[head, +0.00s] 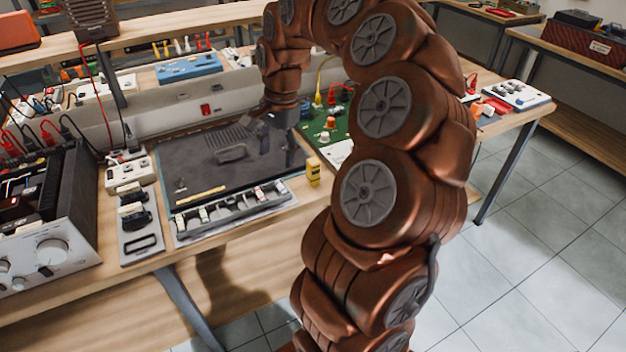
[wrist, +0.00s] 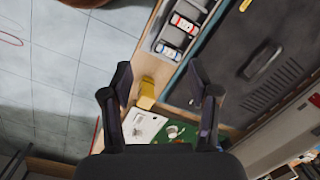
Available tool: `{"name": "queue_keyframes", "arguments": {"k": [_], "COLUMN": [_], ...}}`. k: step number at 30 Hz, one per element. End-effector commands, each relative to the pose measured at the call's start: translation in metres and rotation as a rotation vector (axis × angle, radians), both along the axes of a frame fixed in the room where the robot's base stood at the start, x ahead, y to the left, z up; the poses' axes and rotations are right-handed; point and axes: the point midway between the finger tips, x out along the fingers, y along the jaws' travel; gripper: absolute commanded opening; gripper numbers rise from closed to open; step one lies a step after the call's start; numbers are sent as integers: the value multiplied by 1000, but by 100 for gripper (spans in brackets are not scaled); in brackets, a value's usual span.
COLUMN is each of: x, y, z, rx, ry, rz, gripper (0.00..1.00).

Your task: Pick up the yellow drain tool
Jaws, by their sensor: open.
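A small upright yellow object (head: 313,171), which looks like the yellow drain tool, stands on the wooden bench near its front edge, just right of the dark mat. In the wrist view the yellow tool (wrist: 147,92) shows between my open fingers, nearer the left one. My gripper (head: 278,145) hangs above the right part of the mat, behind and left of the tool in the head view. My gripper (wrist: 160,80) is open and holds nothing. I see no contact with the tool; the exact height gap is unclear.
The dark mat (head: 190,165) holds a grey handled piece and a thin yellow strip (head: 200,195). A parts tray (head: 232,211) lies along its front. A green circuit board (head: 325,125) lies behind the tool. The bench edge is close in front.

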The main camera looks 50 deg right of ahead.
Motion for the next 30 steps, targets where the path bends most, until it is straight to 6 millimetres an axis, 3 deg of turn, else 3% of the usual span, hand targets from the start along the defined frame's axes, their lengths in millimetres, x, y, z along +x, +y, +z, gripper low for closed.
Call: {"name": "queue_keyframes", "arguments": {"k": [1,6,10,14,25,30], "x": [3,-3,-10,-12,-9,-5], "y": [-24,-86,-110,-118,-113,-108], "z": [-13,-38,-48,-55,-84,-108], "rx": [8,17,18,19,18,21], "ry": [11,46,62,69,71,73], "rz": [-101,-381,-496,-535,-533,-531], "gripper": [60,60,60,60,60,60]}}
